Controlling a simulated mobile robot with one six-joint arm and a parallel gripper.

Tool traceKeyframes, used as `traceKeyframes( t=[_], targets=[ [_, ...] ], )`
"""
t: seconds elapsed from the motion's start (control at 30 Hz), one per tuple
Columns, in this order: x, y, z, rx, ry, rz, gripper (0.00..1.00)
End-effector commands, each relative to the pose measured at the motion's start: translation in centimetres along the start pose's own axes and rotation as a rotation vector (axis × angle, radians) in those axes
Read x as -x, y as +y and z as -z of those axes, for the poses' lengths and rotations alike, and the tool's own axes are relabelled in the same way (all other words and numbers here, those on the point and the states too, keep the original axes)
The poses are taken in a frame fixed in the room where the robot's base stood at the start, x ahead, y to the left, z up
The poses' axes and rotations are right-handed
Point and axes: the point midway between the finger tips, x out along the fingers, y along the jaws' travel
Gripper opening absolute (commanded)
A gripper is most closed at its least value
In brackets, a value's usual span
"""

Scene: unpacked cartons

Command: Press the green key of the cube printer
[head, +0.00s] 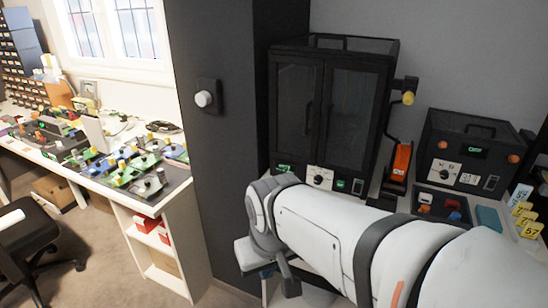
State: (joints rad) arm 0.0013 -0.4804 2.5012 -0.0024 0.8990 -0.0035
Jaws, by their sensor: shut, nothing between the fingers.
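A tall black cabinet with two glazed doors (328,110) stands on the bench at the centre; it looks like the cube printer, though I cannot read a name on it. Its lower front strip carries a green display (284,168), a white panel with a round dial (320,178) and a small green key (341,184). My white arm crosses in front from the lower right. My gripper (288,280) shows only as a small dark part below the wrist, low and left of the key and apart from it. It appears shut and empty; its tips are hard to make out.
An orange tool (401,162) is between the machines. A tray of coloured items (440,204) and yellow number tags (525,220) lie in front. A dark pillar (215,140) stands left.

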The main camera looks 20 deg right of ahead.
Motion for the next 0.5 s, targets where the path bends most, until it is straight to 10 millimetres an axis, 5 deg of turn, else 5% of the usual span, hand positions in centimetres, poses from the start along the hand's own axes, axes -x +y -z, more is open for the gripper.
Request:
traceKeyframes(
  t=[0.27, 0.5],
  targets=[
    [-1.2, -0.3, -0.3, -0.063, -0.044, 0.062, 0.0],
    [-5.1, -2.3, 0.5, -0.454, -0.19, 0.402, 0.0]
  ],
)
